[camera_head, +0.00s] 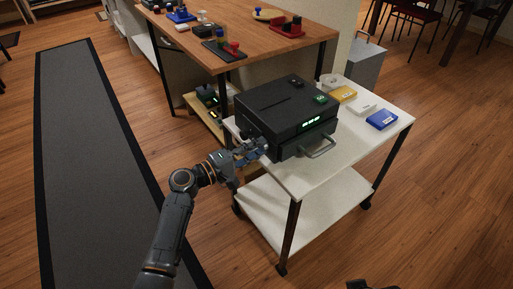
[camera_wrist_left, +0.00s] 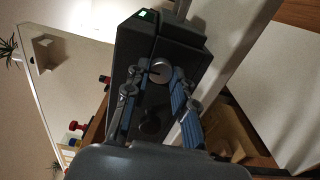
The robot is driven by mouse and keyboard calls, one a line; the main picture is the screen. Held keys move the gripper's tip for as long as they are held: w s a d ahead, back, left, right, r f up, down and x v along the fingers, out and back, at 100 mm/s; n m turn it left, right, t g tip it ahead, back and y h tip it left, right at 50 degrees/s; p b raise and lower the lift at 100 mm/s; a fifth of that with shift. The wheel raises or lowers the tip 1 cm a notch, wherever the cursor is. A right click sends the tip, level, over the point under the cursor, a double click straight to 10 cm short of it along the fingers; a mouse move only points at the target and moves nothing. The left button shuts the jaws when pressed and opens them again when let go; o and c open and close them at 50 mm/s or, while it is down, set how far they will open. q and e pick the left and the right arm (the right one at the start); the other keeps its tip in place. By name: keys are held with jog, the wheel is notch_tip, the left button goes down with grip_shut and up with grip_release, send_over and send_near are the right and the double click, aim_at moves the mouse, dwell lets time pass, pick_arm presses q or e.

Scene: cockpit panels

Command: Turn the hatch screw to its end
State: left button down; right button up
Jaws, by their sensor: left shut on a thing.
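The hatch screw (camera_wrist_left: 161,72) is a round silver head with a slot, on the narrow side face of a black box (camera_wrist_left: 131,55). In the head view the black box (camera_head: 283,103) stands on a white cart, and my left gripper (camera_head: 262,148) reaches its left side. The screw is hidden there by the gripper. In the left wrist view the two fingers of my left gripper (camera_wrist_left: 158,78) lie on either side of the screw head and are shut on it. My right gripper does not show clearly.
The black box has a front handle (camera_head: 318,148) and a lit green display (camera_head: 311,122). A wooden table (camera_head: 235,28) with several parts stands behind.

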pick_arm(q)
jog(key=shift+f, duration=0.1)
jog(key=c, duration=1.1)
grip_release()
jog(key=shift+a, duration=0.1)
jog(key=v, duration=1.2)
